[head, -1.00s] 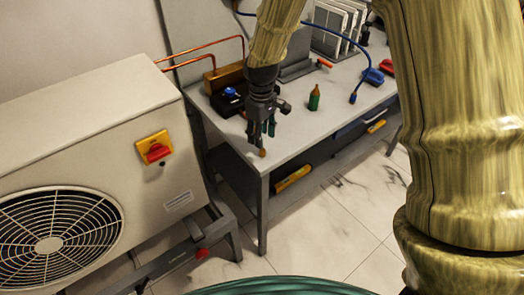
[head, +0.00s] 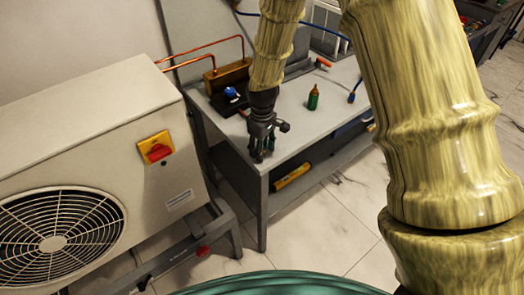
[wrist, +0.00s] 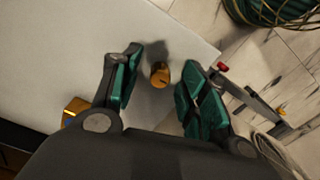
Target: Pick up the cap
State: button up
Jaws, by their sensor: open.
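The cap, a small brass-coloured cylinder (wrist: 159,74), stands on the pale bench top near its edge in the wrist view. My gripper (head: 261,153) points down over the near corner of the bench in the head view. Its green-padded fingers are open in the wrist view (wrist: 163,80), and the cap shows in the gap between them, towards the fingertips, with clear space on both sides. I cannot tell the height of the fingertips over the bench. In the head view the cap is hidden by my gripper.
A green bottle with an orange tip (head: 313,98) stands on the bench, right of my gripper. A brass block with copper pipes (head: 227,75) and a dark device with a blue knob (head: 231,95) are behind. A large fan unit (head: 90,150) stands at left.

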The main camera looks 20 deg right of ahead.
grip_shut()
dwell(0.3)
